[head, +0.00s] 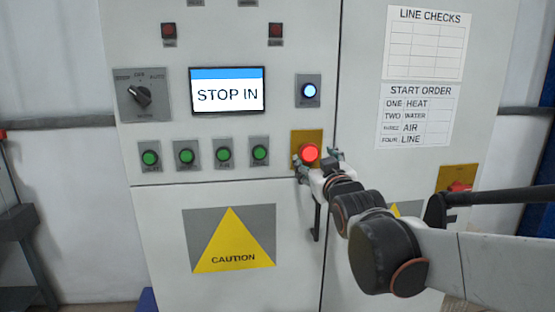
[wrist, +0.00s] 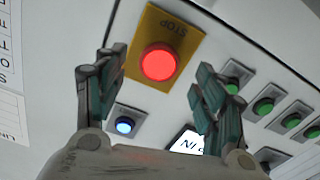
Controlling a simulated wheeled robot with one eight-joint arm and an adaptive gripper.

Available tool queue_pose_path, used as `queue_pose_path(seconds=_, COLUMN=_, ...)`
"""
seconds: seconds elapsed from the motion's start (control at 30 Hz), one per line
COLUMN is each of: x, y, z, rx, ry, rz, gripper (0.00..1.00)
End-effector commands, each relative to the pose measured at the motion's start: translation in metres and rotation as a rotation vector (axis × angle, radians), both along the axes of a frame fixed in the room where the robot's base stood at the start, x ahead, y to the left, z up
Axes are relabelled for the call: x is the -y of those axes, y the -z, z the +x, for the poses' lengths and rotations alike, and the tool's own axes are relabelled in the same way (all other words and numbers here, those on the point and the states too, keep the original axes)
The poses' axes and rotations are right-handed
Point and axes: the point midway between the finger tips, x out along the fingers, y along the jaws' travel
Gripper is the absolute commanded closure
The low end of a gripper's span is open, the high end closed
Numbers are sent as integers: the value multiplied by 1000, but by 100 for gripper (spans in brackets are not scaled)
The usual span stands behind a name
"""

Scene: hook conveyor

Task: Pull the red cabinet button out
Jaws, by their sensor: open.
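The red cabinet button (head: 310,153) is lit and sits on a yellow plate on the cabinet's front. In the wrist view the red button (wrist: 158,63) shows whole, with the word STOP on its yellow plate (wrist: 183,33). My gripper (head: 318,164) is at the lower edge of that plate in the head view. In the wrist view my gripper (wrist: 158,86) is open, with one finger on each side of the button and clear space between them. No finger visibly touches the button. How far the fingertips are from the cabinet face is hard to tell.
A blue-lit button (head: 309,91) is above the red one. Several green buttons (head: 224,154) line up to its left. A screen (head: 228,91) reads STOP IN. A dark door handle (head: 317,220) hangs below my gripper. Another red button (head: 459,187) on yellow is at right.

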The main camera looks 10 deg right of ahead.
Motion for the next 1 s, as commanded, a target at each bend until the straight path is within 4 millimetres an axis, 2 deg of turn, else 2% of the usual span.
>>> queue_pose_path(seconds=0.1, x=0, y=2, z=22, rx=0, ry=0, rz=0, gripper=36)
queue_pose_path(seconds=0.3, x=0, y=1, z=49, rx=0, ry=0, rz=0, gripper=36)
queue_pose_path(seconds=0.5, x=0, y=0, z=60, rx=-1, ry=0, rz=0, gripper=36)
queue_pose_path(seconds=0.77, x=0, y=0, z=61, rx=-1, ry=0, rz=0, gripper=36)
queue_pose_path(seconds=0.87, x=0, y=0, z=61, rx=-1, ry=0, rz=0, gripper=54)
queue_pose_path(seconds=1.0, x=0, y=0, z=61, rx=-1, ry=0, rz=0, gripper=86)
